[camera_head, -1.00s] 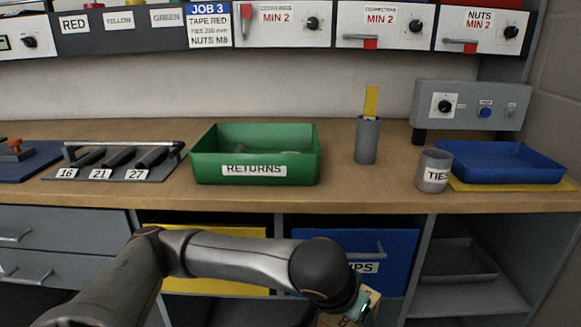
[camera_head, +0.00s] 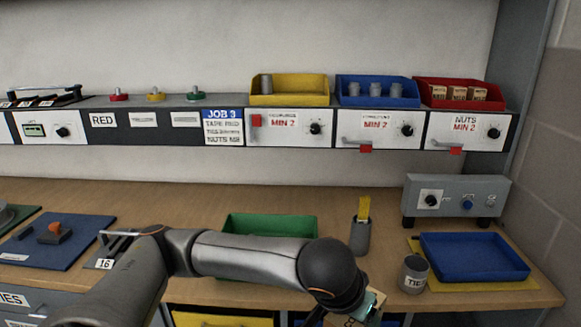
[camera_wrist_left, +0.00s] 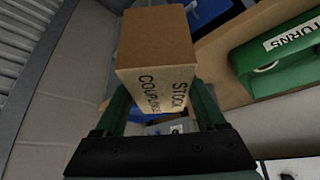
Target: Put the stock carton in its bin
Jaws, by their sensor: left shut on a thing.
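The stock carton is a brown box (camera_wrist_left: 155,45) with black lettering reading STOCK and a word like COUPLINGS. My left gripper (camera_wrist_left: 160,98) is shut on it, a finger on each side. In the head view, the left gripper (camera_head: 365,309) is at the bottom edge, in front of the bench, with only a bit of the carton (camera_head: 378,299) showing. On the upper shelf stand a yellow bin (camera_head: 290,97) with one grey cylinder, a blue bin (camera_head: 378,100) with grey cylinders, and a red bin (camera_head: 458,105) with small cartons. My right gripper is not in view.
The bench holds a green returns tray (camera_head: 270,225), a grey cup with a yellow strip (camera_head: 360,236), a TIES cup (camera_head: 413,275) and a blue tray (camera_head: 475,257). A grey control box (camera_head: 455,198) stands behind. The shelf front (camera_head: 290,128) overhangs the bench's back.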

